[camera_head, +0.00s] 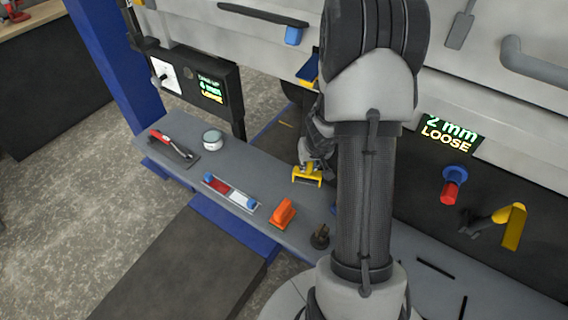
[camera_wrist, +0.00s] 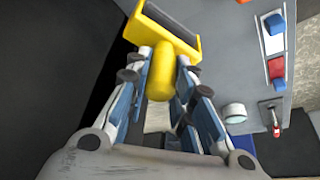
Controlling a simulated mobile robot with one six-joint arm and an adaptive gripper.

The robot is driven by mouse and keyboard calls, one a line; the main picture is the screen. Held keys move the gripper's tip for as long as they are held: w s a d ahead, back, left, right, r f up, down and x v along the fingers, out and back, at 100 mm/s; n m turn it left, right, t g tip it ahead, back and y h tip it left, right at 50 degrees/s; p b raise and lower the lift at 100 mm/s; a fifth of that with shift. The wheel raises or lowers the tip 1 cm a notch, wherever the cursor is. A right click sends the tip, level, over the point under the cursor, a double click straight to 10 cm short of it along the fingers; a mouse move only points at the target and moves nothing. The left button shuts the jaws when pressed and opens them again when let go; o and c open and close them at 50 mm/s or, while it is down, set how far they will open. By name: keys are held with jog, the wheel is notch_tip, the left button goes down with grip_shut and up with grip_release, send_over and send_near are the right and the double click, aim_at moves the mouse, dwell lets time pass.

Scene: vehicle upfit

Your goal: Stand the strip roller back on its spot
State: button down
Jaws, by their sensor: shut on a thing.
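The strip roller is yellow, with a thick round handle and a wide frame around a dark roller. In the wrist view the strip roller (camera_wrist: 161,78) has its handle between my fingers and its frame pointing away from me. My gripper (camera_wrist: 163,65) is shut on that handle. In the head view the roller's yellow frame (camera_head: 307,181) shows over the back edge of the grey shelf, below my gripper (camera_head: 316,160). My arm hides part of the gripper there. I cannot tell whether the roller touches the shelf. I cannot make out a marked spot for it.
The grey shelf (camera_head: 184,183) holds a red-handled tool (camera_head: 174,146), a round tin (camera_head: 212,139), a tray (camera_head: 252,208) with red and white pieces, an orange block (camera_head: 283,212) and a small dark object (camera_head: 320,237). A vehicle side panel with displays (camera_head: 450,134) rises behind.

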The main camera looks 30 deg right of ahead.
aim_at(309, 177)
jog(key=shift+s+d+m, duration=0.3)
jog(key=shift+d, duration=0.05)
jog(key=shift+w, duration=0.1)
notch_tip(309, 177, down, 6)
jog(key=b, duration=0.6)
jog(key=shift+a+f+b, duration=0.1)
jog(key=shift+f+b, duration=0.95)
jog(key=shift+b, duration=0.25)
dwell(0.7)
jog(key=c, duration=1.3)
grip_release()
